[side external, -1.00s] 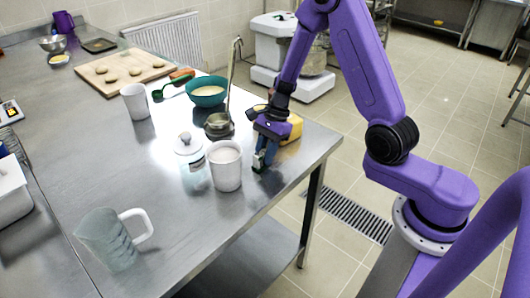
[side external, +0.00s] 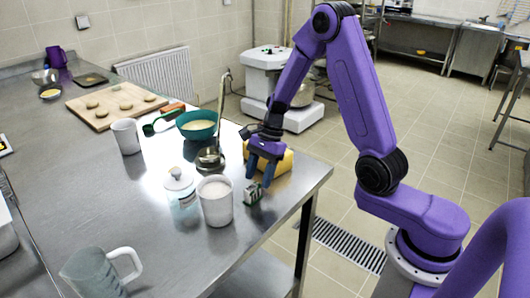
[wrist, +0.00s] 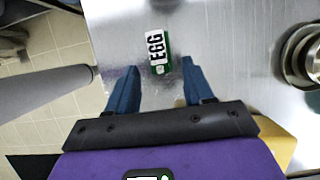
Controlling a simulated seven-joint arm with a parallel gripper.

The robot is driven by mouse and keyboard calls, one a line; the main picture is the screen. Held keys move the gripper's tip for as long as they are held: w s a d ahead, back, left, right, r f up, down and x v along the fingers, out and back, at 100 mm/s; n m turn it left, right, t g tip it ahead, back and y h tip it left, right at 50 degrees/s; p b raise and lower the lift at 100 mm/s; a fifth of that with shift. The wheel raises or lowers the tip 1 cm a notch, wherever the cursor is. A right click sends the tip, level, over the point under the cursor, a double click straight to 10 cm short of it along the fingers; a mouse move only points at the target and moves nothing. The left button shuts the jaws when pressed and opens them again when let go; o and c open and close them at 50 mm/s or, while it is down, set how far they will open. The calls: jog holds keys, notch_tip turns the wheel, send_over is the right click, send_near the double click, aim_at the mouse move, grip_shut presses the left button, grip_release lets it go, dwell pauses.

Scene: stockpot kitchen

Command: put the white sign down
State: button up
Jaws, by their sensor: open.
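The white sign (side external: 253,192) is a small card lettered EGG with a green part at its foot. It stands on the steel table near the right edge, just right of a white mug (side external: 215,200). In the wrist view the sign (wrist: 157,46) lies beyond and between my fingertips, with its lettering visible. My gripper (side external: 259,178) is open and empty, with its blue fingers a little above the sign and apart from it.
A yellow block (side external: 282,160) is close behind my gripper. A ladle (side external: 210,158), a teal bowl (side external: 197,126) and a lidded glass jar (side external: 180,188) stand to the left. A clear jug (side external: 95,272) is at the front left, with bare table between.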

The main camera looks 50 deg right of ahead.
jog(key=v, duration=0.8)
jog(key=s+a+r+n+g+h, duration=0.1)
jog(key=s+a+r+n+h, duration=0.2)
jog(key=s+a+n, duration=0.75)
jog(key=s+d+r+n+t+h, duration=0.1)
jog(key=s+d+n, duration=0.2)
jog(key=s+n, duration=1.4)
jog(key=n, duration=0.3)
